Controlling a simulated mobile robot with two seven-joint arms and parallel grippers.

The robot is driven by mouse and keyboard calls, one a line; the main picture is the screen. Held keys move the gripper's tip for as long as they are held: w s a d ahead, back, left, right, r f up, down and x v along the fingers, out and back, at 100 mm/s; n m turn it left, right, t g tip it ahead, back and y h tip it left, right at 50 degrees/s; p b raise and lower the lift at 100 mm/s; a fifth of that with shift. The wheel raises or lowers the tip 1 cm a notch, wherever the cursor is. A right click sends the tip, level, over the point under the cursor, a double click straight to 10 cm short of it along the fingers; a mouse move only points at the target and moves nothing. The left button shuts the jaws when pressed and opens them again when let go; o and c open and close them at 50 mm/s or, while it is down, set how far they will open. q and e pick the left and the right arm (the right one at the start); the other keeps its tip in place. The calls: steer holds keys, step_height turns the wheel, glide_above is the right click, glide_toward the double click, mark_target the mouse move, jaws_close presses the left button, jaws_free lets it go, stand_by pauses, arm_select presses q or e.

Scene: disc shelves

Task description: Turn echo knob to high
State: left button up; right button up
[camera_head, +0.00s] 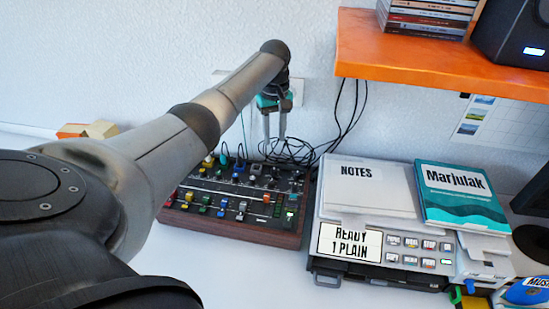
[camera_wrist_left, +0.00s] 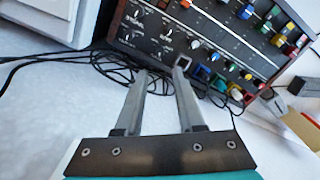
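The mixer with the knobs (camera_head: 240,233) is a dark panel in a wooden case on the white table. It also shows in the left wrist view (camera_wrist_left: 228,42). Dark knobs with white pointers (camera_wrist_left: 195,44) sit near its back edge; their small labels are too blurred to tell which is echo. My left gripper (camera_head: 274,143) points down at the back of the mixer. In the left wrist view its two fingers (camera_wrist_left: 163,72) are apart with nothing between them, their tips near the panel's back edge. My right gripper is not in view.
Black cables (camera_head: 290,152) lie behind the mixer. A printer-like machine (camera_head: 385,225) stands right of it, with a notes pad (camera_head: 368,186) and a teal book (camera_head: 462,196) on top. An orange shelf (camera_head: 440,62) overhangs at the upper right. Free table lies in front of the mixer.

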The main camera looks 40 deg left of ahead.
mark_target(275, 170)
arm_select(q)
step_height(275, 170, down, 12)
steer(key=b, duration=0.4)
steer(key=shift+f, duration=0.25)
jaws_close()
